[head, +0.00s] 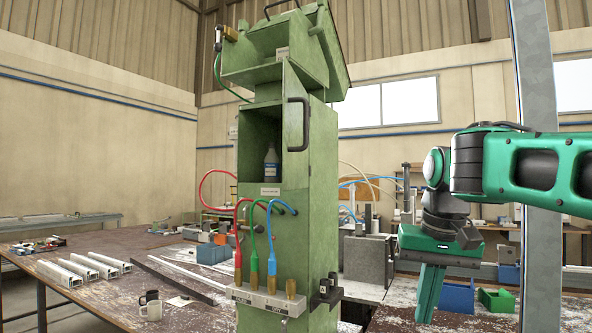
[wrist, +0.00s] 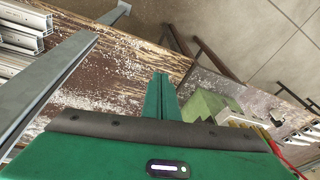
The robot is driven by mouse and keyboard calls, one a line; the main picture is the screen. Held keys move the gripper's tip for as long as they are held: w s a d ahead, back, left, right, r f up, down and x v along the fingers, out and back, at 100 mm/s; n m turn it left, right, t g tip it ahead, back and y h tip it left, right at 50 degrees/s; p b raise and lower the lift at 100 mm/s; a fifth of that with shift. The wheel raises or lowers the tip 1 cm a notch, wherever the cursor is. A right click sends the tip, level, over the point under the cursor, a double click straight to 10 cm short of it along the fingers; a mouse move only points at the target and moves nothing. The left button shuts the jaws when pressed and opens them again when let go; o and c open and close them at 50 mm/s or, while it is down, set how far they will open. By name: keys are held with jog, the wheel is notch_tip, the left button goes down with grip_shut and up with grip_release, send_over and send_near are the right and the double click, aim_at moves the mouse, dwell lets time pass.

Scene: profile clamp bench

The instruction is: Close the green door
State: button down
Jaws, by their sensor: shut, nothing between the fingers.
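The green door (head: 296,100) stands open on the tall green cabinet (head: 322,200) in the head view. It sticks out from the right side of the compartment opening and carries a black bar handle (head: 297,124). The open compartment holds a bottle with a blue label (head: 271,165). My gripper (head: 429,300) is to the right of the cabinet, pointing down, clear of the door and its handle. Its green fingers are shut together and empty; they also show in the wrist view (wrist: 160,82). The door cannot be made out in the wrist view.
Red, green and blue hoses (head: 272,235) hang on the cabinet front above a grey bracket (head: 262,299). A grey post (head: 541,150) stands at the right. A blue bin (head: 457,296) and green bin (head: 497,300) sit near my gripper. Aluminium profiles (head: 83,266) and a mug (head: 151,305) lie left.

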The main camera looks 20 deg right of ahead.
jog(key=w+a+r+t+y, duration=0.1)
jog(key=a+r, duration=0.4)
jog(key=r, duration=0.6)
jog(key=a+r+n+t+y, duration=0.15)
jog(key=a+r, duration=0.35)
jog(key=r, duration=0.6)
jog(key=w+a+r+t, duration=0.1)
jog(key=a+r+t, duration=0.1)
jog(key=a+r, duration=0.65)
send_near(286, 187)
jog(key=shift+x, duration=2.45)
jog(key=shift+w+d+g+y, duration=0.1)
jog(key=shift+g+y, duration=0.15)
